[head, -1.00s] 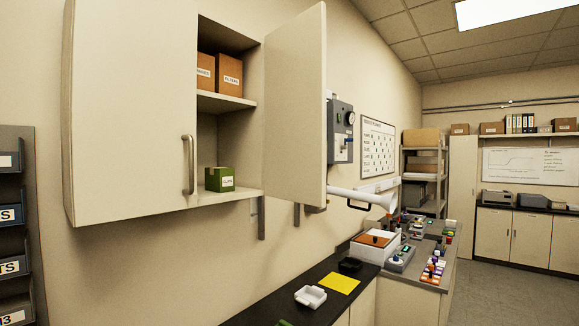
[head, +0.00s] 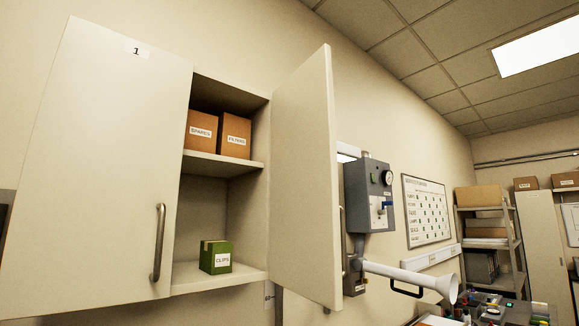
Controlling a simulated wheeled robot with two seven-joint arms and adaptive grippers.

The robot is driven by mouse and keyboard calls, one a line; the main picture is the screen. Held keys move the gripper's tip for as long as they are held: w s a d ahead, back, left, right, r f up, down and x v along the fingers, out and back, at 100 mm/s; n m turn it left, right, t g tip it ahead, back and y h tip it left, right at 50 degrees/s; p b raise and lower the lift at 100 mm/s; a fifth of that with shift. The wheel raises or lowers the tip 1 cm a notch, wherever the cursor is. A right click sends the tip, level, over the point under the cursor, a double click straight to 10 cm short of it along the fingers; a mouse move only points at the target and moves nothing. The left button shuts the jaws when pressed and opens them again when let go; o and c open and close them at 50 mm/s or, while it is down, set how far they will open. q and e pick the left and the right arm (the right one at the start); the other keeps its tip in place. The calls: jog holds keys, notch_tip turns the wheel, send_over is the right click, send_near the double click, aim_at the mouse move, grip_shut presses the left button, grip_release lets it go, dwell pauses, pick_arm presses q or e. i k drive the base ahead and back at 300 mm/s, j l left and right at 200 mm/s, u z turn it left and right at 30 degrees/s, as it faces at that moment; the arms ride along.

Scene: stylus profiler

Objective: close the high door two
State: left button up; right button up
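The high wall cabinet (head: 226,168) has a left door (head: 100,165), marked 1, which is shut and has a vertical bar handle (head: 158,243). The right door (head: 306,180) stands open, swung out toward me on its right-hand hinge side, with its inner face showing. Its outer face is turned away, and only a bit of what may be its handle shows past its edge. No number is visible on it. Neither of my grippers is in view.
Inside the cabinet are two brown boxes (head: 236,136) on the upper shelf and a green clips box (head: 215,257) below. Right of the open door are a grey wall unit (head: 369,196), a white funnel-ended arm (head: 412,280) and a whiteboard (head: 426,211). A cluttered bench lies lower right.

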aim_at(308, 258)
jog(key=i+l+u, duration=0.4)
jog(key=l+u, duration=0.2)
jog(key=i+l+u, duration=0.1)
jog(key=l+u, duration=0.15)
jog(key=i+l+u, duration=0.1)
jog(key=l+u, duration=0.2)
jog(key=l, duration=0.2)
jog(key=l+u, duration=0.3)
jog(key=l, duration=0.15)
jog(key=i, duration=0.05)
